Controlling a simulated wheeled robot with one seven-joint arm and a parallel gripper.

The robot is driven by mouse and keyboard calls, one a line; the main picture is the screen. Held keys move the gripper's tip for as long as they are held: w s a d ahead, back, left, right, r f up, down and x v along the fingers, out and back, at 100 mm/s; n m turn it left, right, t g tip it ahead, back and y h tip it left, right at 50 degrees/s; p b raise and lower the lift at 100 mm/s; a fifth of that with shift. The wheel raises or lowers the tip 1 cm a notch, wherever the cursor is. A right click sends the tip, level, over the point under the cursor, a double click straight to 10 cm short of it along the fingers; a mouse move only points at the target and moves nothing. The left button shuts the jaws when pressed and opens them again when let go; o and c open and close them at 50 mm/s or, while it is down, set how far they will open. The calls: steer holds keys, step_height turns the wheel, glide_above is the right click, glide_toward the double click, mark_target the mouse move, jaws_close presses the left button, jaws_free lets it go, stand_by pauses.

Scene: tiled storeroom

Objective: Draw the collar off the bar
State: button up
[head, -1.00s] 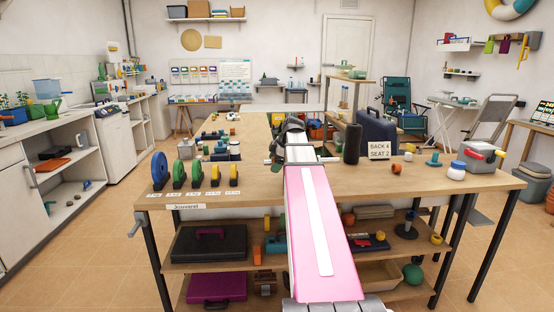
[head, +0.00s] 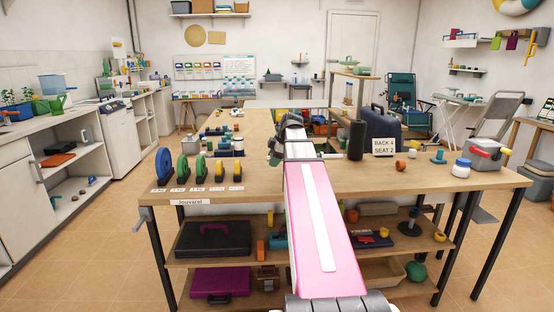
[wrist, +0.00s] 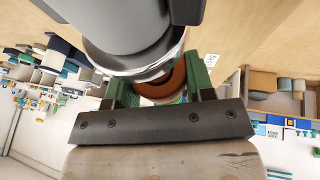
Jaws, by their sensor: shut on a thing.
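My gripper (wrist: 160,88) shows in the wrist view, its two green fingers closed on the sides of a brown-red ring (wrist: 164,87). This ring looks like the collar. A large grey cylinder with a shiny rim (wrist: 135,55) lies just beyond and above it in the picture. I cannot tell whether this is the bar or whether the ring still sits around anything.
The wooden workbench (head: 330,185) carries coloured discs (head: 165,166) at its front left. A black cylinder (head: 356,140), a blue case (head: 381,128) and a sign (head: 384,147) stand right of my arm. Shelves below hold cases.

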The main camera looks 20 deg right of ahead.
steer(key=w+a, duration=0.2)
steer(key=a, duration=0.4)
steer(key=shift+a, duration=0.25)
stand_by(0.6)
steer(key=shift+s, duration=0.2)
